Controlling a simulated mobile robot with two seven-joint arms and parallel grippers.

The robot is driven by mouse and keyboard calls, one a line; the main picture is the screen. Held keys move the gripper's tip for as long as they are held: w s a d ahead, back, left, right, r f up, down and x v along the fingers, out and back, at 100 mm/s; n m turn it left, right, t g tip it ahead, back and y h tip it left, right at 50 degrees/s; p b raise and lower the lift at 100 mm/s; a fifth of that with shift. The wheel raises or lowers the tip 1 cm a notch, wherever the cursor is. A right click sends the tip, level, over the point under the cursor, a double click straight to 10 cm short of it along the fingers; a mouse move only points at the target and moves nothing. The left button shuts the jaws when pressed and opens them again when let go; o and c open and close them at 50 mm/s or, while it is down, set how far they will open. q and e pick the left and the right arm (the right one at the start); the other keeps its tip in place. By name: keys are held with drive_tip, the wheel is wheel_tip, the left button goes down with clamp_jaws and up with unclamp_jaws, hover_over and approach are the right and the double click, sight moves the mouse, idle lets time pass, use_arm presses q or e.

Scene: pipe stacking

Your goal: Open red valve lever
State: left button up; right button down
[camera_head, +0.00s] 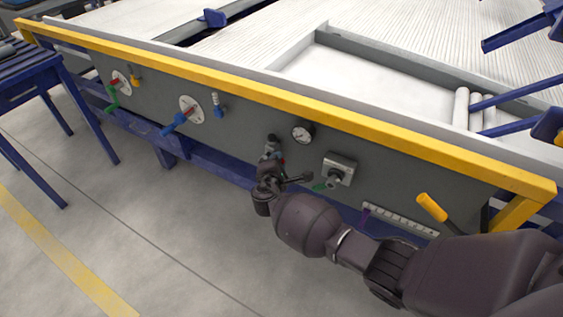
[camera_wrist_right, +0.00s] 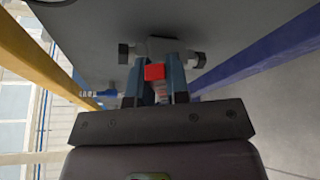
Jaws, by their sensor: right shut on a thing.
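The red valve lever (camera_wrist_right: 154,72) shows in the right wrist view as a small red block between my two fingers. Behind it is a grey valve body (camera_wrist_right: 157,47) with dark end caps, mounted on the grey panel. My right gripper (camera_wrist_right: 154,82) is shut on the red lever. Only a small bit of red shows beside the fingers there. My left gripper is in neither view.
A round pressure gauge (camera_head: 303,132) and a grey switch box (camera_head: 339,169) are right of the gripper. A blue lever (camera_head: 180,122) and a green lever (camera_head: 112,104) are further left. A yellow rail (camera_head: 290,104) runs along the panel top. The floor in front is clear.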

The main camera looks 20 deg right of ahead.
drive_tip(key=r+n+g+p, duration=0.1)
drive_tip(key=w+a+r+n+g+p, duration=0.1)
drive_tip(key=n, duration=0.1)
drive_tip(key=shift+w+r, duration=0.15)
drive_tip(key=shift+r, duration=0.1)
drive_tip(key=shift+w+a+r+n+g+h+p, duration=0.15)
drive_tip(key=shift+n+g+h+p, duration=0.1)
drive_tip(key=shift+n, duration=0.2)
drive_tip(key=shift+w+a+f+n+g+h+p, duration=0.1)
drive_tip(key=shift+n+g+h+p, duration=0.1)
drive_tip(key=shift+n, duration=0.25)
drive_tip(key=n, duration=0.1)
drive_tip(key=w+a+n+g+h, duration=0.1)
drive_tip(key=shift+w+n+g, duration=0.1)
drive_tip(key=shift+n+g, duration=0.15)
drive_tip(key=shift+n, duration=0.15)
drive_tip(key=shift+w+a+r+n+g+b, duration=0.1)
drive_tip(key=shift+w+a+n+g+b, duration=0.25)
drive_tip(key=shift+n, duration=0.25)
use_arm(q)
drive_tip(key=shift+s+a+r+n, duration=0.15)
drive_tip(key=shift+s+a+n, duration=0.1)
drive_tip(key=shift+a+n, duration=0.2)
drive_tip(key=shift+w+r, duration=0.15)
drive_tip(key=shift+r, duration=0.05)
